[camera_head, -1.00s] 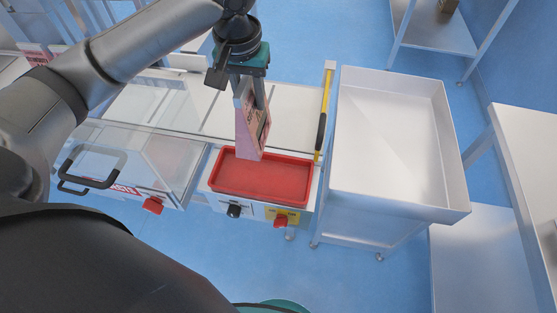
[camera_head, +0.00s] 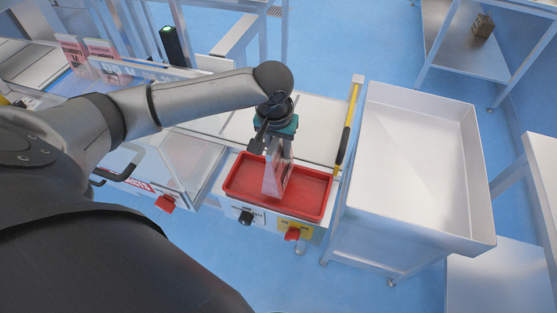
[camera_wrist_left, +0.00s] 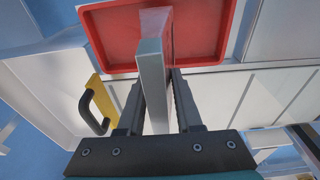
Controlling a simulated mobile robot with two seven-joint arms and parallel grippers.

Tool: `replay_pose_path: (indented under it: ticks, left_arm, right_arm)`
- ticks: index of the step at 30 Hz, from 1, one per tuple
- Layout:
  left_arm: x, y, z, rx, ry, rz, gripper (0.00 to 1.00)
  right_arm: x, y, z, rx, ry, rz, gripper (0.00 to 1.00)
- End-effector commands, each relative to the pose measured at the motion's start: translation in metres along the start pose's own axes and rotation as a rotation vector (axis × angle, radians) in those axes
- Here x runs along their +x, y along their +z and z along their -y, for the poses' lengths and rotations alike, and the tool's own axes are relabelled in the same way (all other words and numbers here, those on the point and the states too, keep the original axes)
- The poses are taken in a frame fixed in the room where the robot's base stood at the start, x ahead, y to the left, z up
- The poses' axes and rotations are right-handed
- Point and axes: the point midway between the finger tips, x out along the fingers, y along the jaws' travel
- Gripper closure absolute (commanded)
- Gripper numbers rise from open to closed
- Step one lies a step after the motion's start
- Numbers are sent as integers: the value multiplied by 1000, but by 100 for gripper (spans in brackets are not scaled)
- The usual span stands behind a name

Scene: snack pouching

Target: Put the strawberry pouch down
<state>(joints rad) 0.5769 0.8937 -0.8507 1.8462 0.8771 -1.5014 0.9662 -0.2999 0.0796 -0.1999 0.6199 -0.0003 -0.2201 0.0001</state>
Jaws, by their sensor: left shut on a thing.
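The strawberry pouch (camera_head: 277,177) is pale pink and white and hangs upright from my left gripper (camera_head: 279,146). The gripper is shut on its upper part. The pouch's lower end is within the outline of the red tray (camera_head: 311,194); I cannot tell whether it touches the tray floor. In the left wrist view the pouch (camera_wrist_left: 153,75) stands edge-on between the two fingers (camera_wrist_left: 158,100), with its far end over the red tray (camera_wrist_left: 108,38). The pouch's print is mostly hidden. My right gripper is not in view.
A large empty white bin (camera_head: 419,159) stands right of the red tray. A yellow bar with a black handle (camera_head: 344,146) is between them. Knobs (camera_head: 292,235) sit on the machine's front. Other pouches (camera_head: 103,49) stand at the back left.

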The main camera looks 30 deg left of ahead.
Motion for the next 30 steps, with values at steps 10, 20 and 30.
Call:
replay_pose_path:
  ticks: [10,20,30]
  left_arm:
    - [42,7,0,0,-1,3,100]
    - [44,7,0,0,0,1,100]
    - [44,7,0,0,-1,0,36]
  right_arm:
    - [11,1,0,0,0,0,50]
    - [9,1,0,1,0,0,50]
    - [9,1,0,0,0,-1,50]
